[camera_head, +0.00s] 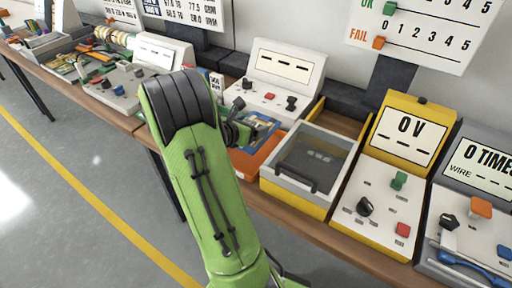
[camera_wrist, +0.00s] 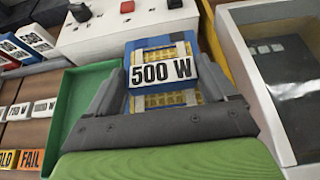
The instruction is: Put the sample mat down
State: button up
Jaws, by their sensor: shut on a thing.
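The sample mat (camera_wrist: 163,99) is a blue-edged sheet with a yellow grid. A white label reading "500 W" (camera_wrist: 163,68) lies across it. My gripper (camera_wrist: 160,88) is shut on the mat, one grey finger along each side. In the head view, my gripper (camera_head: 240,132) is partly hidden by my green arm. There the mat's blue part (camera_head: 264,127) shows just above an orange tray (camera_head: 262,158). I cannot tell whether the mat touches a surface beneath it.
A lidded yellow-and-grey box (camera_head: 305,160) stands right of the orange tray. A white console (camera_head: 275,85) stands behind. The bench is crowded.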

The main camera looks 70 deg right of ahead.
notch_tip(320, 180, down, 8)
jog(key=b, duration=0.3)
jog(key=shift+w, duration=0.1)
jog(key=o, duration=1)
jog(key=shift+f, duration=0.1)
jog(key=shift+c, duration=0.2)
